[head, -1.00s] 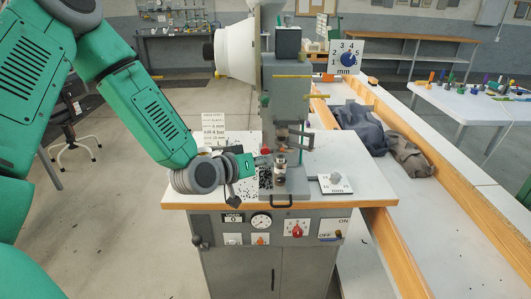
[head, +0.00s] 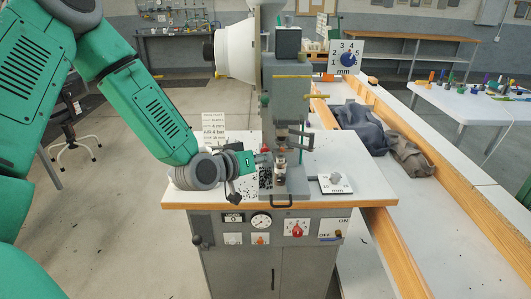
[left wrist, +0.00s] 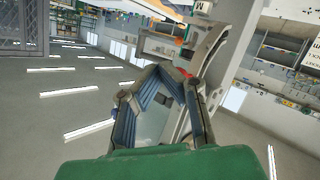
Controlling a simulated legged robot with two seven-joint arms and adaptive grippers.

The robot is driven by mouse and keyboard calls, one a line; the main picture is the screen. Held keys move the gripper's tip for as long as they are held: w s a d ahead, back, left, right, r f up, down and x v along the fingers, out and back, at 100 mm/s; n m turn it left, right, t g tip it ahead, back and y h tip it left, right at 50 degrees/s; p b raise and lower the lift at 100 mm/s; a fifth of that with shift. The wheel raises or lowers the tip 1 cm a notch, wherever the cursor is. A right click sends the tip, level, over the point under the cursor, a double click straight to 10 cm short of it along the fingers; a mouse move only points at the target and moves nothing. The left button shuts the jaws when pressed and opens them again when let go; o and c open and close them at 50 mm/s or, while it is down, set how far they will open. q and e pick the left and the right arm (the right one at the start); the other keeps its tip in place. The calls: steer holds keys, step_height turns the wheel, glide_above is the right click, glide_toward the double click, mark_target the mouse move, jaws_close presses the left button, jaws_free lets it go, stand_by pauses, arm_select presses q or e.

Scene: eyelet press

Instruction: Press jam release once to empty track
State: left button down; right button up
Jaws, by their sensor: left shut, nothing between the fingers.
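The grey eyelet press (head: 284,90) stands on a white-topped cabinet (head: 345,165). My left gripper (head: 264,158) reaches in from the left, shut and empty, with its fingertips close beside the lower press column. A small red part (head: 267,150) shows right by the fingertips; I cannot tell whether they touch. In the left wrist view the closed fingers (left wrist: 172,72) show, with a red-orange part (left wrist: 180,42) beyond them. Which part is the jam release, I cannot tell. Small dark pieces (head: 265,180) lie around the press foot. My right gripper is not in view.
The front panel carries a gauge (head: 261,221), an orange button (head: 260,239), a red knob (head: 297,230) and an ON/OFF switch (head: 331,236). A wood-edged bench with dark cloth (head: 360,126) stands further right.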

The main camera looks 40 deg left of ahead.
arm_select(q)
steer(key=shift+w+a, duration=0.45)
steer(key=shift+w, duration=0.15)
stand_by(0.6)
steer(key=shift+s+d, duration=0.75)
steer(key=shift+s, duration=0.25)
steer(key=shift+s+d, duration=0.75)
steer(key=shift+s, duration=0.3)
steer(key=shift+s+d, duration=0.7)
steer(key=shift+s, duration=0.3)
